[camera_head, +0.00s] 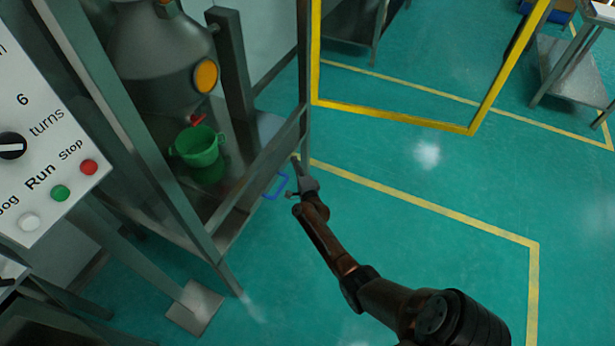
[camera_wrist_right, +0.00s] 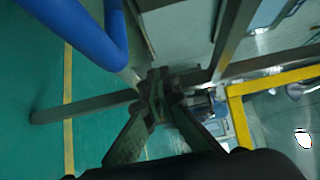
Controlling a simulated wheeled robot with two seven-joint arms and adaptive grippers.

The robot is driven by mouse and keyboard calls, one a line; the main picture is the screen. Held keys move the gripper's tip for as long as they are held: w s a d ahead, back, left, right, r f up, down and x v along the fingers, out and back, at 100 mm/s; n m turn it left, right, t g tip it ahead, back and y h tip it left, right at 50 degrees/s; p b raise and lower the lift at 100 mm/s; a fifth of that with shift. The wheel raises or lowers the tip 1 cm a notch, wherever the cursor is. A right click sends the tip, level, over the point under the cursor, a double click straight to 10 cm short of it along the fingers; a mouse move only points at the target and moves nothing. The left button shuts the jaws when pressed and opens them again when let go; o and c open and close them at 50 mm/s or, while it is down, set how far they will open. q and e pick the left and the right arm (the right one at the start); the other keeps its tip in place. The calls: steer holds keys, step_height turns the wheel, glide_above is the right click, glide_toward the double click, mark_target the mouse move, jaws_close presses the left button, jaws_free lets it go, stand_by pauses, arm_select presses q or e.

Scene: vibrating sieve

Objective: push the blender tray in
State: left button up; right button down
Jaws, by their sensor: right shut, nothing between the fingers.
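The blender tray (camera_head: 232,222) is a grey metal part low in the machine frame, mostly hidden behind the frame bars. Its blue handle (camera_head: 277,187) sticks out on the right side, over the floor. My right gripper (camera_head: 296,162) is shut and empty, just right of the blue handle. I cannot tell whether it touches the handle or tray. In the right wrist view the fingers (camera_wrist_right: 156,88) meet at their tips, and the large blue handle (camera_wrist_right: 82,25) passes close by at the upper left. My left gripper is not in view.
A green pot (camera_head: 198,147) stands under the grey blender vessel (camera_head: 155,55) inside the frame. A control panel (camera_head: 40,130) with buttons is at the left. A yellow frame (camera_head: 390,118) stands at the back. The green floor at the right is open.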

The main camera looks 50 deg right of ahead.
arm_select(q)
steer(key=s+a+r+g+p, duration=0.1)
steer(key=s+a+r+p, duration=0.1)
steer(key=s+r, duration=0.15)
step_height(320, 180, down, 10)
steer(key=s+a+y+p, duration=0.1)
steer(key=p, duration=0.1)
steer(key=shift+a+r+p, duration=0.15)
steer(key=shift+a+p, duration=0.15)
steer(key=shift+p, duration=0.05)
arm_select(e)
steer(key=s+d+v, duration=0.1)
steer(key=v, duration=1)
steer(key=shift+s+d+f, duration=0.2)
steer(key=shift+s, duration=0.05)
